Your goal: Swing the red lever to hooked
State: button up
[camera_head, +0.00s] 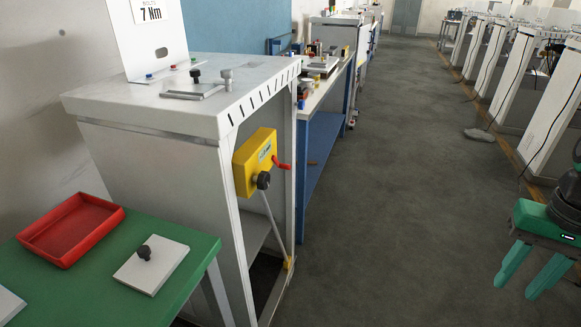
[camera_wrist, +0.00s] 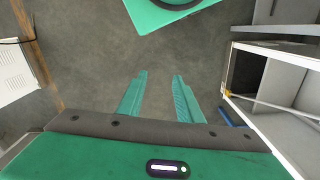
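The red lever (camera_head: 281,164) sticks out to the right from a yellow box (camera_head: 252,170) on the side of the white cabinet. A black knob (camera_head: 263,181) sits at the box's lower front, and a thin grey rod (camera_head: 273,218) runs down from near it to a small yellow piece (camera_head: 288,262). I cannot tell which position is the hooked one. My gripper (camera_head: 515,290) is at the far right over the floor, well apart from the lever. Its two green fingers are spread and empty, also in the wrist view (camera_wrist: 160,76). The lever does not show there.
The white cabinet (camera_head: 150,110) has an open front. A green table (camera_head: 110,285) at the lower left holds a red tray (camera_head: 72,232) and a white plate with a black knob (camera_head: 153,265). Grey floor (camera_head: 400,190) lies open between the cabinet and my gripper.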

jog(key=n+t+y, duration=0.6)
jog(key=n+y, duration=1.1)
jog(key=n, duration=0.6)
send_near(289, 167)
jog(key=shift+m, duration=0.3)
jog(key=x, duration=0.7)
jog(key=w+x, duration=0.1)
jog(key=x, duration=0.2)
jog(key=shift+f, duration=0.3)
